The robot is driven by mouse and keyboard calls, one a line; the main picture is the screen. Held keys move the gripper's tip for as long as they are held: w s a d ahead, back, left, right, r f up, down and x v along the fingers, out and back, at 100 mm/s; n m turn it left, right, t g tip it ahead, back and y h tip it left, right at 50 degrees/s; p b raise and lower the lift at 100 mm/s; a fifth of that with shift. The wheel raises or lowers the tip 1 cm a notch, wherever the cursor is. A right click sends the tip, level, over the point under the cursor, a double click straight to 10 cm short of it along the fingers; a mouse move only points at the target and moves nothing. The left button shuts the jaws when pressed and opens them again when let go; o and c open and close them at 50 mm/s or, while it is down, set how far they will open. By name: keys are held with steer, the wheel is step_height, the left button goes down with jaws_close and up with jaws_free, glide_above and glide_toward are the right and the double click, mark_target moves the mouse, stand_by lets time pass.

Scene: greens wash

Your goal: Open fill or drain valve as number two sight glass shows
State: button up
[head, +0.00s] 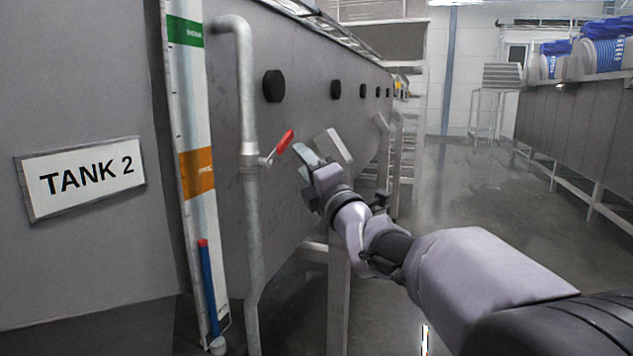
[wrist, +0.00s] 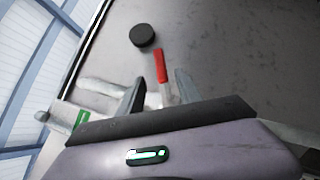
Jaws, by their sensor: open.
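The TANK 2 sign (head: 80,178) is on the grey tank at left. Beside it, the sight glass (head: 197,130) has a green band (head: 185,30) at the top and an orange band (head: 197,172) lower down. Its blue column (head: 208,290), with a red top, ends well below the orange band. A valve with a red handle (head: 284,143) is on the grey pipe (head: 249,200); the handle slants up and right. My gripper (head: 317,150) is open just right of the handle. In the wrist view, the red handle (wrist: 160,66) appears between and beyond the fingertips (wrist: 158,85); contact is not clear.
Several black round knobs (head: 274,86) line the tank wall. A grey support leg (head: 339,300) stands below my gripper. The floor aisle (head: 440,190) is open at right, bordered by a long counter (head: 580,120) with blue-and-white items on top.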

steer(key=v, duration=0.6)
steer(key=shift+s, duration=0.2)
steer(key=shift+d+f, duration=0.1)
steer(key=shift+f, duration=0.05)
steer(key=s+d+f+m+g+h, duration=0.4)
steer(key=s+d+f+m+h, duration=0.7)
steer(key=m, duration=0.6)
steer(key=s+f+m+g+y, duration=0.1)
steer(key=s+f+m+g, duration=0.2)
steer(key=s+f+m, duration=0.2)
steer(key=s+f+m+g+y, duration=0.1)
steer(key=s+f+m+g, duration=0.2)
steer(key=s, duration=0.8)
steer(key=s+f+m+g+y, duration=0.1)
steer(key=s+f+m+g, duration=0.2)
steer(key=s+f+m, duration=0.3)
steer(key=shift+s+a+f+m, duration=0.35)
steer(key=shift+s+f, duration=0.4)
steer(key=shift+s, duration=0.4)
